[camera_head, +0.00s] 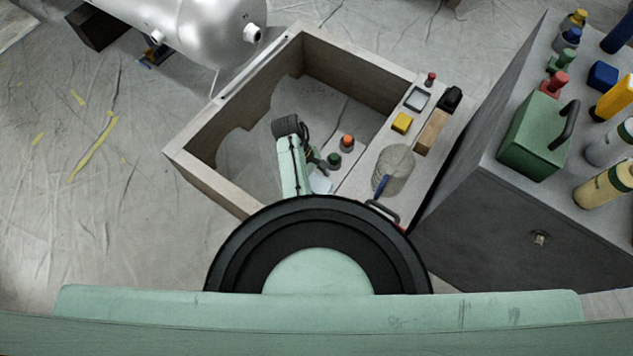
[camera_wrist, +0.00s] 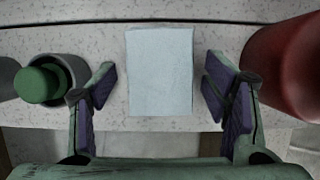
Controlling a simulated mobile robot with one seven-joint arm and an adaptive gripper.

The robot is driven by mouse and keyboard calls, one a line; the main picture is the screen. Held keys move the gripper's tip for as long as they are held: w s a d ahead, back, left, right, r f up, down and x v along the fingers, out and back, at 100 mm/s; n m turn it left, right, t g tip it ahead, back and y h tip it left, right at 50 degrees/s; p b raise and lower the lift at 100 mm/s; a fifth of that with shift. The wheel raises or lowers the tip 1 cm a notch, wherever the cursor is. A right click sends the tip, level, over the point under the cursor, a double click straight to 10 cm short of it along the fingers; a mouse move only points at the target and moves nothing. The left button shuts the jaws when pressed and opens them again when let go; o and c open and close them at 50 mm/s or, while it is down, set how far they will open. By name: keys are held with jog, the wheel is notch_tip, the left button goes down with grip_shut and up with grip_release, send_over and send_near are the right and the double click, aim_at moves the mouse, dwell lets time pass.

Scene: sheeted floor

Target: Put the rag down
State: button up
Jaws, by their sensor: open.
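The rag (camera_wrist: 160,72) is a flat, pale blue rectangle on a speckled light surface in the wrist view. My gripper (camera_wrist: 168,88) is open, with one purple-padded finger on each side of the rag and visible gaps between. In the head view my gripper (camera_head: 318,162) is small and partly hidden by my arm, inside the wooden box-like unit. A pale patch (camera_head: 321,185) beside it may be the rag; I cannot tell for sure.
A green-capped container (camera_wrist: 42,82) stands close to the left finger and a red rounded object (camera_wrist: 292,62) close to the right one. The wooden unit's wall (camera_head: 205,125) surrounds my arm. A ledge holds a yellow block (camera_head: 402,122) and a mesh cup (camera_head: 394,168).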

jog(key=p+v, duration=0.4)
jog(key=v, duration=0.6)
jog(key=shift+r, duration=0.45)
jog(key=shift+w+d, duration=0.1)
jog(key=shift+d, duration=0.05)
